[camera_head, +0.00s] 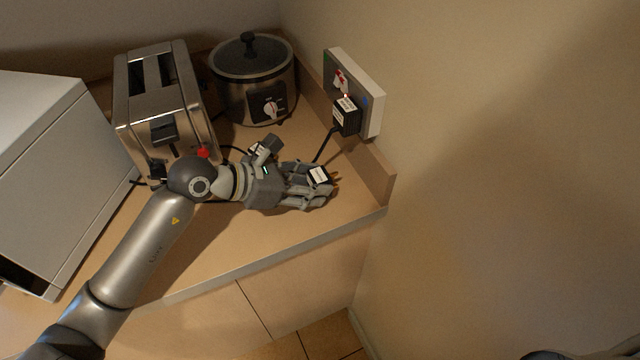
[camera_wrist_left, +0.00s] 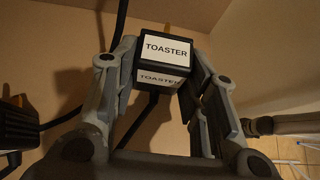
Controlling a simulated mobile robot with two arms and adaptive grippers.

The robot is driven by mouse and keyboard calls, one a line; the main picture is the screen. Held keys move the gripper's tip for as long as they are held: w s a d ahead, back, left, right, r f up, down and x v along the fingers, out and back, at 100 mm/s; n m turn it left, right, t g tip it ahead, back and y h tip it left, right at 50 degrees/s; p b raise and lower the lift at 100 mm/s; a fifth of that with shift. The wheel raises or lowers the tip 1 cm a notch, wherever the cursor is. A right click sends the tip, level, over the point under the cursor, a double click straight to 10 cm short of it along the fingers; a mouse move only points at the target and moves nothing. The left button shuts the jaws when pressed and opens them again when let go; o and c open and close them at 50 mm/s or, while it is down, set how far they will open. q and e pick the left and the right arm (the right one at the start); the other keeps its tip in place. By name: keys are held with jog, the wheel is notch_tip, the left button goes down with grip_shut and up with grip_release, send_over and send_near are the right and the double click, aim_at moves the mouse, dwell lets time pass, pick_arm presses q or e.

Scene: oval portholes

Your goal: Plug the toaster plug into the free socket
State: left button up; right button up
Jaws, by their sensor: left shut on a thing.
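My left gripper (camera_head: 322,187) is shut on the toaster plug (camera_head: 319,176), a black block with a white label. In the left wrist view the plug (camera_wrist_left: 165,58) reads TOASTER and sits between the fingers, with brass pins showing at its far side. The gripper is low over the counter, in front of the wall socket panel (camera_head: 373,98) and apart from it. Another black plug (camera_head: 346,116) with a label fills the panel's nearer position. A red and white item (camera_head: 341,80) is at the farther position; I cannot tell exactly what it is.
The steel toaster (camera_head: 150,95) stands behind my left arm. A slow cooker (camera_head: 254,85) stands at the back, near the panel. A white box-shaped appliance (camera_head: 60,160) is at left. The counter (camera_head: 300,235) has bare room toward its front edge. A black cable hangs below the plugged-in plug.

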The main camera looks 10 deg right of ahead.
pick_arm(q)
jog(key=shift+r, duration=0.6)
jog(key=w+r+p, duration=0.6)
jog(key=w+r, duration=0.5)
jog(key=w, duration=0.2)
jog(key=shift+w+a, duration=0.3)
jog(key=shift+w, duration=0.05)
jog(key=shift+b, duration=0.6)
dwell(1.3)
jog(key=shift+w+d+r+b, duration=0.1)
jog(key=shift+w+d+b, duration=0.2)
jog(key=shift+d, duration=0.35)
jog(key=shift+w+d+b, duration=0.15)
jog(key=shift+d+b, duration=0.15)
jog(key=shift+d, duration=0.35)
dwell(1.0)
jog(key=shift+d+r, duration=0.1)
jog(key=shift+d, duration=0.1)
